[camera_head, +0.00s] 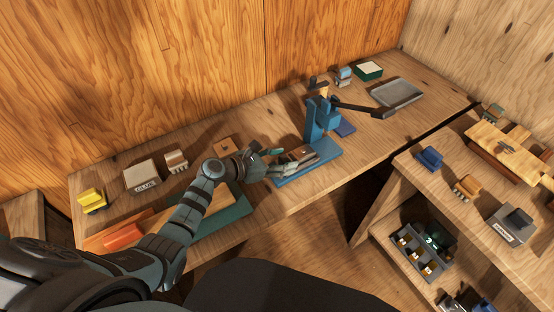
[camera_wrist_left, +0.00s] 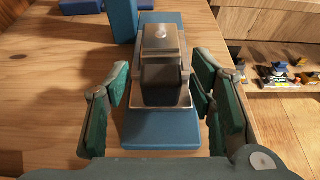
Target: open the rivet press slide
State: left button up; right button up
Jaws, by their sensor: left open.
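The rivet press (camera_head: 318,118) is blue, with an upright column, a dark lever reaching to the right and a flat blue base (camera_head: 318,168). Its metal slide (camera_head: 300,154) sits on the base, on the side toward my arm. My left gripper (camera_head: 278,162) is at the slide's near end. In the wrist view the left gripper (camera_wrist_left: 160,110) is open, one green-padded finger on each side of the slide, with gaps visible. My right gripper is not visible.
On the bench are a grey tray (camera_head: 397,93), a green box (camera_head: 368,71), a labelled grey box (camera_head: 141,177), a yellow item (camera_head: 91,200) and an orange block (camera_head: 123,234). A second bench with several items and a lower shelf stands right, across a gap.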

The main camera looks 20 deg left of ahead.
pick_arm(q)
jog(key=v, duration=1.1)
jog(key=shift+s+r, duration=0.2)
jog(key=shift+s, duration=0.05)
